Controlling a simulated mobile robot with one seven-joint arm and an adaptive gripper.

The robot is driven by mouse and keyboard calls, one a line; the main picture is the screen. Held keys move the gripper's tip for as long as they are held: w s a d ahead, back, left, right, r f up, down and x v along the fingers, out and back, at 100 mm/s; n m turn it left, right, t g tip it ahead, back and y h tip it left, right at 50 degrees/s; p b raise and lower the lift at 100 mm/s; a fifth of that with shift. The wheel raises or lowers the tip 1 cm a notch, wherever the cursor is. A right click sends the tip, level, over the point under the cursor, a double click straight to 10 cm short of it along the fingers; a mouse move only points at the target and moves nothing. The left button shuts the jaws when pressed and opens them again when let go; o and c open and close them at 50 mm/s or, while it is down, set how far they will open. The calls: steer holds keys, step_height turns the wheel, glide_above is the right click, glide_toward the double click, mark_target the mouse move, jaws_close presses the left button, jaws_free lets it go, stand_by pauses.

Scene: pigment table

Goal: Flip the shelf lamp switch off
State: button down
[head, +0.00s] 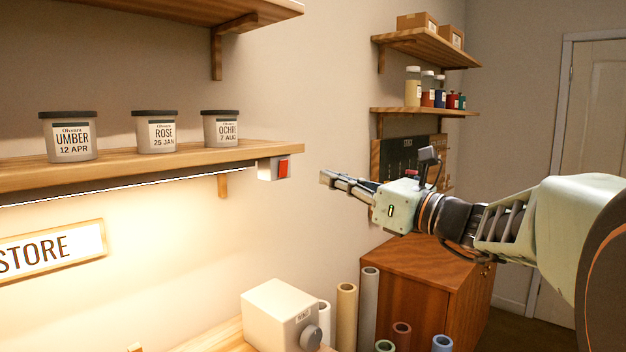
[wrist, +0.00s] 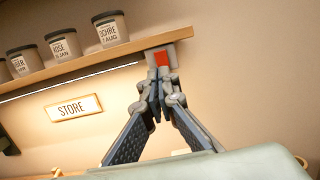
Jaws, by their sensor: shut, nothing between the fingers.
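The shelf lamp switch is a red rocker (head: 284,168) on a pale box (head: 266,170) under the right end of the lower shelf in the head view. The lamp strip (head: 130,182) below that shelf glows and lights the wall. My gripper (head: 324,178) is shut and empty, pointing left, a short way right of the switch in the head view. In the wrist view the red rocker (wrist: 162,58) shows just beyond my gripper's fingertips (wrist: 158,82), which hide the lower part of its box. I cannot tell whether they touch it.
Three lidded jars, umber (head: 68,138), rose (head: 157,133) and ochre (head: 221,129), stand on the shelf (head: 180,160). A framed STORE sign (head: 50,250) hangs below. A white box with a knob (head: 280,312) and several upright rolls (head: 346,312) stand lower down.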

mark_target(285, 163)
steer(key=p+x, duration=0.1)
steer(key=x, duration=0.9)
steer(key=shift+a+r+p, duration=0.1)
steer(key=shift+r+p, duration=0.25)
steer(key=shift+p, duration=0.5)
steer(key=shift+w+a+r+g+h+p, duration=0.15)
steer(key=shift+r+g+h+p, duration=0.15)
steer(key=shift+p, duration=0.85)
steer(key=shift+f, duration=0.45)
